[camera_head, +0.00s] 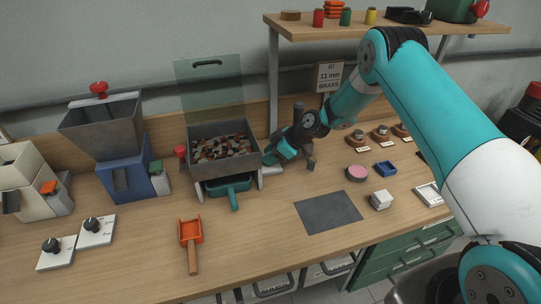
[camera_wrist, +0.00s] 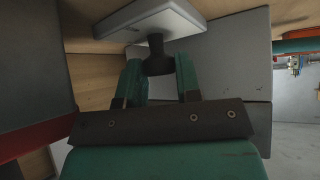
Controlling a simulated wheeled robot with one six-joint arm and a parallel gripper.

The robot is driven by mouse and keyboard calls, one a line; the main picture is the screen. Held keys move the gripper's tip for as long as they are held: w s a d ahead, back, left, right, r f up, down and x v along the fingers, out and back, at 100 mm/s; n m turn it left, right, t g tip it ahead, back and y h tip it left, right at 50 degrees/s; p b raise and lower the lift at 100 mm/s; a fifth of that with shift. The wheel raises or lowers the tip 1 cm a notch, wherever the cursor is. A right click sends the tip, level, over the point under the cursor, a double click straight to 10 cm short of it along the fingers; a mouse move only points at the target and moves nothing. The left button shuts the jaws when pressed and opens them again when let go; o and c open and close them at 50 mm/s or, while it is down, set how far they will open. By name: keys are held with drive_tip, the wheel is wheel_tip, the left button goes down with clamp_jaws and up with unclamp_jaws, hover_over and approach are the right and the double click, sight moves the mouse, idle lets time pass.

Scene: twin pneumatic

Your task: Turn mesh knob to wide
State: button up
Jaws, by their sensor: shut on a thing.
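In the wrist view, a dark knob (camera_wrist: 158,66) stands out on a short stem from a light grey plate (camera_wrist: 145,18). The two teal fingers of my gripper (camera_wrist: 158,60) are on either side of the knob and shut on it. In the head view, my gripper (camera_head: 270,156) is at the right side of a grey metal hopper (camera_head: 224,129) full of brown and pale bits. The held knob is hidden there, and its pointer setting and any labels cannot be read.
An orange scoop (camera_head: 191,232) lies in front. Two other dark dials (camera_head: 52,245) on white plates lie at the left, near a blue machine (camera_head: 126,178). A grey mat (camera_head: 328,212) and small blocks are at the right.

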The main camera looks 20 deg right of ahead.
drive_tip(key=m+t+h+b, duration=0.1)
drive_tip(key=m, duration=0.1)
drive_tip(key=m+t+h+b, duration=0.1)
drive_tip(key=m, duration=0.1)
drive_tip(key=shift+s+a+f+m+t, duration=0.1)
drive_tip(key=shift+s+m+t, duration=0.05)
drive_tip(key=shift+m+t, duration=0.2)
drive_tip(key=shift+m+t+h+b, duration=0.8)
drive_tip(key=shift+m+h, duration=0.4)
drive_tip(key=shift+m, duration=0.55)
drive_tip(key=o, duration=0.9)
drive_tip(key=shift+c, duration=0.2)
drive_tip(key=b+v, duration=0.2)
drive_tip(key=v, duration=1.5)
drive_tip(key=shift+s+r+b, duration=0.2)
drive_tip(key=shift+r+b, duration=0.05)
drive_tip(key=shift+b, duration=0.1)
drive_tip(key=shift+a, duration=0.1)
